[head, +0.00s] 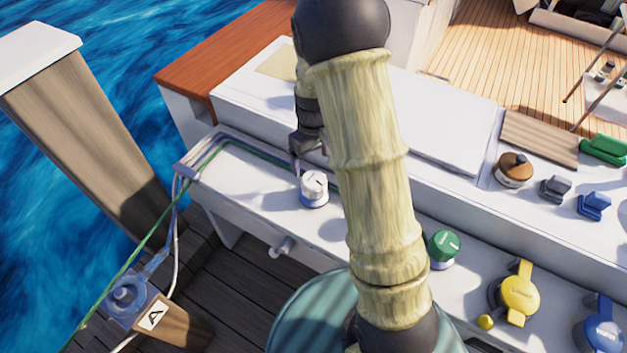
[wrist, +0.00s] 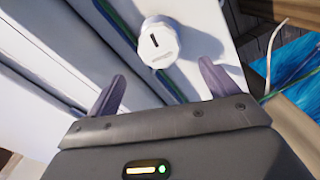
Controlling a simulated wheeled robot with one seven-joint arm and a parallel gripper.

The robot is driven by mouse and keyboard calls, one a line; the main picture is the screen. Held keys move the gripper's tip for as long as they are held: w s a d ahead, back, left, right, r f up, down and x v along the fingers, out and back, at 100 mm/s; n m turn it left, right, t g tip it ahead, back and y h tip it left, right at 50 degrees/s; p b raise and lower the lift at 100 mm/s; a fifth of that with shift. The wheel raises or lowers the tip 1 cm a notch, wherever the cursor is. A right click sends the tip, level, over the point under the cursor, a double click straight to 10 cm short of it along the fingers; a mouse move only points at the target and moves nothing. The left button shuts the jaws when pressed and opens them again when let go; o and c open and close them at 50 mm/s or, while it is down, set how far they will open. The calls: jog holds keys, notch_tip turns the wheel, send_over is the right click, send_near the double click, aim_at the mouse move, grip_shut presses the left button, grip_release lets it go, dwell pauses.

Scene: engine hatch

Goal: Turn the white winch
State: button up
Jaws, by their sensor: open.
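The white winch (head: 314,187) is a small round knob with a dark mark on top. It stands on the white ledge left of my arm in the head view. In the wrist view the white winch (wrist: 159,43) shows whole, ahead of the fingertips and roughly centred between them. My gripper (wrist: 164,80) is open and empty, with its two fingers apart and not touching the winch. In the head view my gripper (head: 306,150) is just above and behind the winch, partly hidden by my arm.
A green winch (head: 444,246), a yellow winch (head: 519,295) and a blue winch (head: 603,335) stand along the ledge to the right. A brown-topped winch (head: 515,168) is farther back. Green and blue ropes (head: 208,158) run along the ledge near the white winch. Water lies at the left.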

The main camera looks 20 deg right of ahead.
aim_at(313, 178)
notch_tip(313, 178, down, 10)
jog(key=shift+r+b, duration=0.15)
jog(key=shift+b, duration=0.3)
jog(key=c, duration=1)
